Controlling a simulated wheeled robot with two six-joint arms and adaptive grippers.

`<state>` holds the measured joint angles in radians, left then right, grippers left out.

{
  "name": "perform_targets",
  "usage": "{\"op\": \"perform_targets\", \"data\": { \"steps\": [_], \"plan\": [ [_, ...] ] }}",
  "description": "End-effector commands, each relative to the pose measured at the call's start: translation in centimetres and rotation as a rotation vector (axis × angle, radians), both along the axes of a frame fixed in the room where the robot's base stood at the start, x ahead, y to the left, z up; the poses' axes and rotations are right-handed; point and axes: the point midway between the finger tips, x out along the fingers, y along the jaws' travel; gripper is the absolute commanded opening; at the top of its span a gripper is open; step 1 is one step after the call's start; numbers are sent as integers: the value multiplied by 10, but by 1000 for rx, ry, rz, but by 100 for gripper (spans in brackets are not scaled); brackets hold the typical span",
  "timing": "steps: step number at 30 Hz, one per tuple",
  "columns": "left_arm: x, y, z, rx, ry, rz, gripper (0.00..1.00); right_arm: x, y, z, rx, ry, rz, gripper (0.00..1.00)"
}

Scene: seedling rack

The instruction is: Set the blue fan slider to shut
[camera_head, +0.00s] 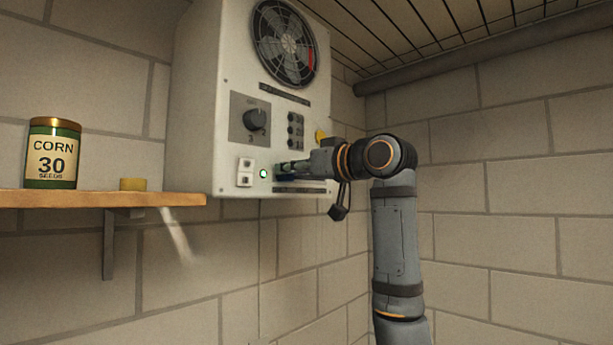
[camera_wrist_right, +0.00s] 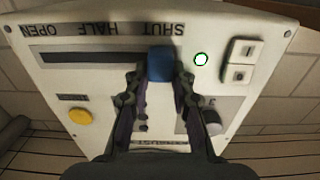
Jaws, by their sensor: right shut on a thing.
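The blue fan slider (camera_wrist_right: 160,65) sits in a dark horizontal slot (camera_wrist_right: 90,57) on the white control box (camera_head: 215,100). In the right wrist view, which is upside down, the slider is at the slot's right end, beside the word SHUT (camera_wrist_right: 166,28). The words HALF and OPEN lie further left along the bare slot. My right gripper (camera_wrist_right: 158,78) has one finger on each side of the slider and is shut on it. In the head view my right gripper (camera_head: 287,169) is at the box's lower front and largely hides the slider. My left gripper is out of view.
The box also carries a fan (camera_head: 285,44), a dark dial (camera_head: 256,119), a yellow button (camera_wrist_right: 80,117), a lit green lamp (camera_wrist_right: 201,59) and white switches (camera_head: 245,172). A wooden shelf (camera_head: 90,199) at left holds a corn seed tin (camera_head: 52,154) and a small yellow item (camera_head: 133,184).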

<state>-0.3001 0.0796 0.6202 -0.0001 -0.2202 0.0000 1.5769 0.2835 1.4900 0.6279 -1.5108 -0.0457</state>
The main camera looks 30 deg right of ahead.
Motion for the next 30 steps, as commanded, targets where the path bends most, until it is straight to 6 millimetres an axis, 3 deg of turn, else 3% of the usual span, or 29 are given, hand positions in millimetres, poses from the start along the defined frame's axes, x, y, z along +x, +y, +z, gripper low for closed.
{"op": "perform_targets", "data": {
  "steps": [8, 9, 14, 24, 30],
  "plan": [
    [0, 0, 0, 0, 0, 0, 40, -1, 4, -1, 0, 3, 7, 0],
    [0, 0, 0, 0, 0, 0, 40, -1, 4, -1, 0, 3, 7, 25],
    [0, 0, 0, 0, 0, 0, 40, -1, 4, -1, 0, 2, 7, 46],
    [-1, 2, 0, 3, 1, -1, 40, -4, 2, 0, 0, 0, 5, 47],
    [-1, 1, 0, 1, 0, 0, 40, -37, -12, 0, -1, -3, 1, 47]
  ]
}}
